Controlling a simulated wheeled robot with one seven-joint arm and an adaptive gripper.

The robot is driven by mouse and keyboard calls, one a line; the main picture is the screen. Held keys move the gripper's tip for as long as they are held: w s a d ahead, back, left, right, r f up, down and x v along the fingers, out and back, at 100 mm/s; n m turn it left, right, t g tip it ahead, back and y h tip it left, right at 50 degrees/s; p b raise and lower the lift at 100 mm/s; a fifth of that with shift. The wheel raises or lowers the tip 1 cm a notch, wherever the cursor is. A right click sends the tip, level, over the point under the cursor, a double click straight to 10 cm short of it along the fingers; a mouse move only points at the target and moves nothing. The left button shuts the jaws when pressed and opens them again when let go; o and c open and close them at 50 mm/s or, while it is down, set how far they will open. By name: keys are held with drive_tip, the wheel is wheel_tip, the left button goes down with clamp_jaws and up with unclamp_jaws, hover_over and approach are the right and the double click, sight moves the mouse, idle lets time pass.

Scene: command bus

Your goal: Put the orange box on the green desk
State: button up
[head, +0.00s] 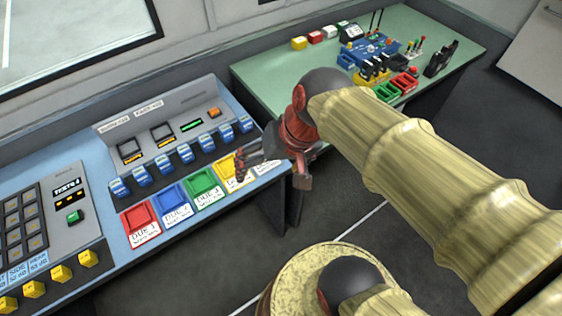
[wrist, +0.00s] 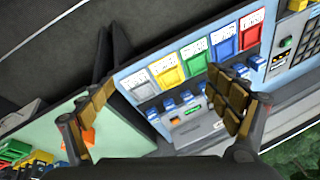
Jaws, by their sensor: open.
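In the wrist view, an orange box (wrist: 88,137) shows beside the left finger, against the green desk (wrist: 122,128). The finger partly covers it, and it appears to lie on the desk. In the head view I cannot make it out there; my arm covers that part of the green desk (head: 262,82). My gripper (wrist: 162,112) has its fingers wide apart with nothing between the tips. In the head view my gripper (head: 240,162) is over the right end of the blue console, near the yellow bin, left of the desk's front corner.
The blue console (head: 85,165) carries blue switches, coloured bins (head: 172,208) and a small orange block (head: 213,112) on its panel. Yellow, red and white blocks (head: 315,37) stand at the desk's back. Green and red trays (head: 386,92) and black devices (head: 440,58) fill its right side.

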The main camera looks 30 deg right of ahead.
drive_tip(key=shift+s+d+r+n+t+h, duration=0.35)
drive_tip(key=shift+r+n, duration=0.15)
drive_tip(key=shift+n, duration=0.1)
drive_tip(key=shift+s+d+r+n+t+h, duration=0.3)
drive_tip(key=shift+r+n, duration=0.15)
drive_tip(key=shift+n, duration=0.15)
drive_tip(key=shift+s+d+r+n+t+h, duration=0.25)
drive_tip(key=shift+s+r+n+t+h, duration=0.1)
drive_tip(key=shift+r+n, duration=0.2)
